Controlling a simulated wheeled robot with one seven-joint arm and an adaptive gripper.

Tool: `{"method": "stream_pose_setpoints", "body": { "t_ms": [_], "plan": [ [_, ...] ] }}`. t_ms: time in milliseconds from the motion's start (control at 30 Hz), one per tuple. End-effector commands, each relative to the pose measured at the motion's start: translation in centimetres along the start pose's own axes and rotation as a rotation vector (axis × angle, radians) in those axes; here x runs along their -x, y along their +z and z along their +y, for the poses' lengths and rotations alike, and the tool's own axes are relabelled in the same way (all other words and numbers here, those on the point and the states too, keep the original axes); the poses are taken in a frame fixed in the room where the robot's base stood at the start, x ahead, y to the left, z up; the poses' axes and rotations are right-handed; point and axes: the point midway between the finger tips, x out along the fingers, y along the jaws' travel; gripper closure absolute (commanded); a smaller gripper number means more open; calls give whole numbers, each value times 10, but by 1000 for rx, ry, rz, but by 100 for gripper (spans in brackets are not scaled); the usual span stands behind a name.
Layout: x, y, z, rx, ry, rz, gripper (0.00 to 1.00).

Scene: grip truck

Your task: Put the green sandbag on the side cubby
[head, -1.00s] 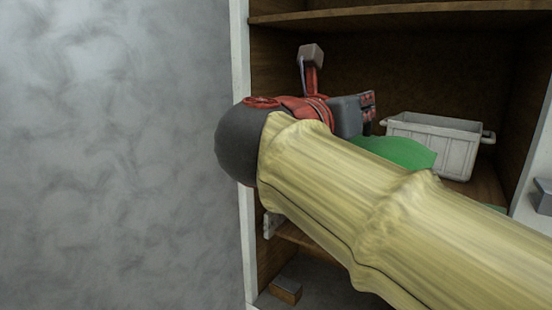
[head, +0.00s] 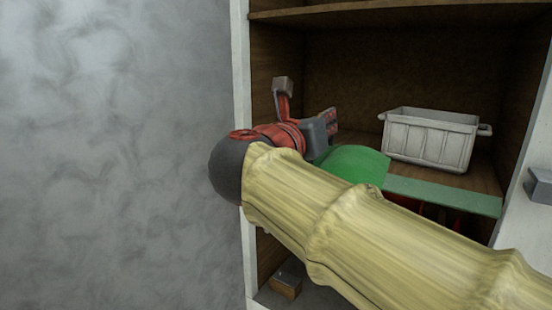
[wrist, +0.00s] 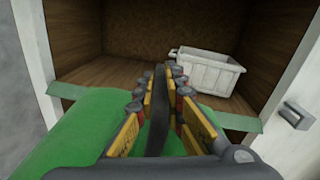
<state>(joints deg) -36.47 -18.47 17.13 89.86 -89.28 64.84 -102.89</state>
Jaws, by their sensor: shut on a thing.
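The green sandbag (head: 352,163) hangs from my gripper (wrist: 164,80) in front of the cubby, partly hidden behind my arm in the head view. In the wrist view the bag (wrist: 75,128) fills the lower left, and the fingers are closed around its dark handle (wrist: 157,115). The wooden cubby (wrist: 130,72) lies ahead of the gripper, with a green strip (head: 445,194) along its front edge. The bag overlaps this strip in the pictures; I cannot tell whether they touch.
A white bin (head: 430,140) stands on the cubby floor at the right. The floor left of it looks clear. A shelf board (head: 400,14) is above, and a white frame (head: 240,60) borders the left side. A grey handle (wrist: 296,115) sticks out at the right.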

Motion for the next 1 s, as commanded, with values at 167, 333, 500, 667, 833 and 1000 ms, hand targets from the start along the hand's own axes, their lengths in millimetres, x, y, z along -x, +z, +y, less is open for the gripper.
{"method": "stream_pose_setpoints", "body": {
  "t_ms": [167, 333, 500, 667, 833, 1000],
  "plan": [
    [-15, -58, 34, -1, 60, -18, 100],
    [-30, -127, 68, 1, 122, -30, 100],
    [-43, -196, 94, -1, 175, -42, 100],
    [-54, -265, 114, 0, 215, -50, 100],
    [-64, -340, 129, 0, 249, -57, 100],
    [-70, -415, 138, -1, 273, -62, 100]
  ]
}}
